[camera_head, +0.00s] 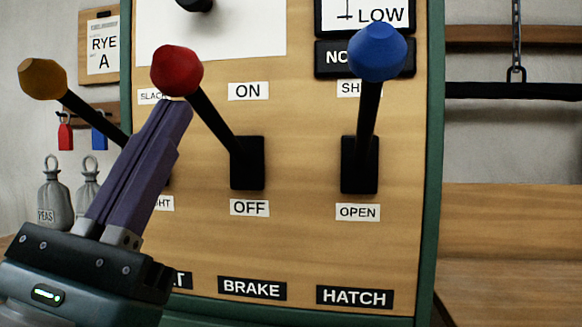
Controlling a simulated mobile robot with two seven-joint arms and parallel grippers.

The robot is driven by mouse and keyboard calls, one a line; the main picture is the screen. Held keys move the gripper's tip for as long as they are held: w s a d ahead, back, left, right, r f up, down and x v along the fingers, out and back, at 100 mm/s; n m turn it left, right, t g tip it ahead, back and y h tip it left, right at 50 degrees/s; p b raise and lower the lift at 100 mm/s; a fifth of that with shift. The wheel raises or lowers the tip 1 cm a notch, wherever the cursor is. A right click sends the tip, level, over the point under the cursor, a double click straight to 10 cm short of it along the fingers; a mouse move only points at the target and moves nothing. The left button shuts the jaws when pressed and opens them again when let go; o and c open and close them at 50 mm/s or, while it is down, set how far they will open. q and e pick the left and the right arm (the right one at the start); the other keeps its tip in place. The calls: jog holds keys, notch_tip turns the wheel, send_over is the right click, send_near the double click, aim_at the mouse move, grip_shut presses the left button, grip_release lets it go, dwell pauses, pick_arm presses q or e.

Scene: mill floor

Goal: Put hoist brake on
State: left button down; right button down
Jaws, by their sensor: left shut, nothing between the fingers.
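The brake lever has a red knob (177,70) on a black rod (213,118). The rod rises up and to the left from a black slot (247,178) in the wooden panel. An ON label (248,91) is above the slot, and an OFF label (249,208) and a BRAKE plate (252,288) are below it. The knob appears higher than the ON label in the picture. My left gripper (174,104) is shut and empty, its purple fingertips just below the red knob; I cannot tell whether they touch. My right gripper is out of view.
A blue-knobbed hatch lever (378,52) stands to the right. A yellow-knobbed lever (43,79) is to the left, its lower part behind my gripper. A chain (516,40) hangs at right.

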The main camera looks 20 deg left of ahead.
pick_arm(q)
jog(key=shift+r+g+p, duration=0.4)
jog(key=shift+r+p, duration=0.25)
jog(key=shift+p, duration=0.15)
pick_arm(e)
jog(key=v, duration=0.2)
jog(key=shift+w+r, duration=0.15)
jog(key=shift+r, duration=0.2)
